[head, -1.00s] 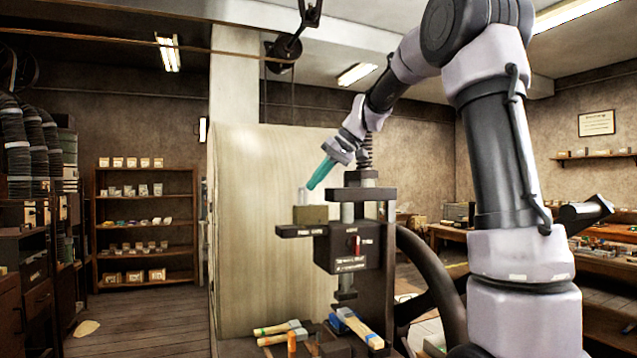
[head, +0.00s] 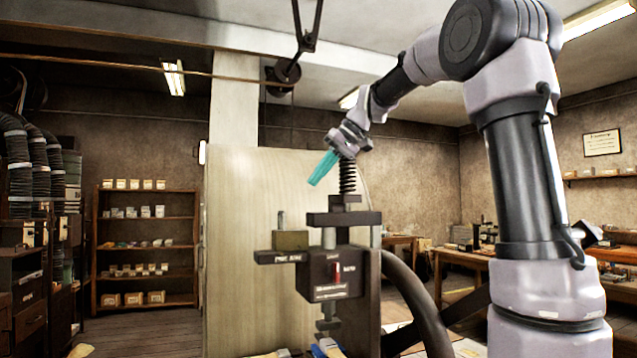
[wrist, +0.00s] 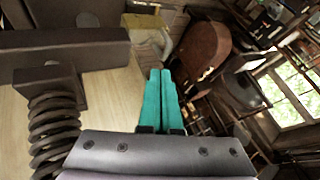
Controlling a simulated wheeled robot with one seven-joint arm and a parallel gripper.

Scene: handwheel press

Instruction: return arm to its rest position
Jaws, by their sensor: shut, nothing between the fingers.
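My gripper (head: 323,168) is in the air in the head view, above and beside the handwheel press (head: 337,270). Its teal fingers are together with nothing between them, pointing down and to the left. The fingers also show in the wrist view (wrist: 162,100), side by side. The press's coil spring (head: 347,178) is just right of the fingers in the head view, and at the left in the wrist view. I cannot tell whether the wrist touches it. A brass-coloured block (head: 291,240) with a thin upright pin sits on the press's left plate.
The dark handwheel (head: 415,300) is right of the press, close to my arm. A pale panel (head: 240,220) stands behind the press. A shelf (head: 147,232) is at the far left, and a workbench (head: 460,262) is at the right. Air left of the gripper is clear.

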